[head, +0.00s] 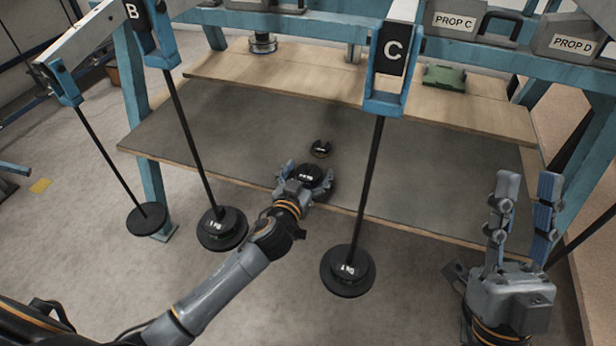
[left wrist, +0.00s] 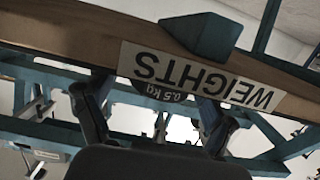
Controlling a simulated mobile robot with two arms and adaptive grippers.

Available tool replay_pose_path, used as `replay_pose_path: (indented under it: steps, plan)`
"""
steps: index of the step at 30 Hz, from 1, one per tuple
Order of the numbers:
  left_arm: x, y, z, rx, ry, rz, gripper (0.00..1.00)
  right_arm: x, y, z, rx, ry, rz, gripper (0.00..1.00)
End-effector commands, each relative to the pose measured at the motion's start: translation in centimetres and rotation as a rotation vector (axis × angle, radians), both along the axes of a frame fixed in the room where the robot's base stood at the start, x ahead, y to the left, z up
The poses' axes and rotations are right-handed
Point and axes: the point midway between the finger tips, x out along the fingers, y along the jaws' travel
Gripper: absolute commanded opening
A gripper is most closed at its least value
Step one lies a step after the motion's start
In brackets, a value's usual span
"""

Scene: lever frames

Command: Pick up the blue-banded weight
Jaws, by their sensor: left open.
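A dark round weight (head: 311,177) is at the front edge of the grey shelf, between the fingers of my left gripper (head: 308,170). I cannot make out a blue band on it. In the left wrist view, the dark weight (left wrist: 150,88) reads 0.5 kg and sits between the open fingers of my left gripper (left wrist: 155,100), partly behind the shelf sign. A smaller dark weight (head: 320,149) with an orange-brown mark lies just behind on the shelf. My right gripper (head: 529,190) is open and empty at the right, fingers pointing up.
The grey shelf (head: 420,185) is mostly clear. Hanging rods carry 1 kg discs (head: 348,271) and (head: 222,229) in front of it, and another disc (head: 146,218) at left. The WEIGHTS sign (left wrist: 250,93) is on the shelf's front edge. A green block (head: 444,77) lies on the wooden board behind.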

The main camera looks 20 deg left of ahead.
Motion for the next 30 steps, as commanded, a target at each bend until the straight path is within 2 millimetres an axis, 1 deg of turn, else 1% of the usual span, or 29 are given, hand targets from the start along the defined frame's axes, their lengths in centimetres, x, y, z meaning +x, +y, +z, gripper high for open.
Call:
replay_pose_path:
  steps: [3,5,6,8,9,11,12,13,14,25,30]
  plan:
    - [0.0,0.0,0.0,0.000,0.000,0.000,0.83,0.0,0.0,0.0,0.000,0.001,0.000,0.34]
    - [0.0,0.0,0.0,0.000,0.000,0.000,0.71,0.0,0.0,0.0,-0.001,0.002,0.000,0.34]
    - [0.0,0.0,0.0,0.000,0.000,0.000,0.63,0.0,0.0,0.0,-0.001,0.002,0.000,0.34]
    - [0.0,0.0,0.0,0.000,0.000,0.000,0.51,0.0,0.0,0.0,-0.001,0.002,0.000,0.34]
    - [0.0,0.0,0.0,0.000,0.000,0.000,0.43,0.0,0.0,0.0,-0.001,0.003,0.000,0.34]
    - [0.0,0.0,0.0,0.000,0.000,0.000,0.30,0.1,0.0,0.0,-0.001,0.003,0.000,0.34]
    - [-0.1,0.0,0.0,0.000,0.000,0.000,0.22,0.1,0.0,0.0,-0.001,0.003,0.000,0.34]
    - [-0.1,0.0,0.0,0.000,0.000,0.000,0.16,0.1,0.0,0.0,-0.001,0.003,0.000,0.34]
    - [0.0,0.0,0.2,0.000,-0.004,-0.001,0.14,0.0,0.0,0.0,-0.001,0.003,0.000,0.34]
    - [0.0,0.0,0.5,-0.001,-0.004,-0.001,0.14,0.4,0.1,0.0,-0.006,0.021,0.000,0.34]
    - [0.0,0.0,1.3,-0.001,-0.005,0.000,0.14,2.0,0.3,-1.2,-0.040,0.131,-0.009,0.34]
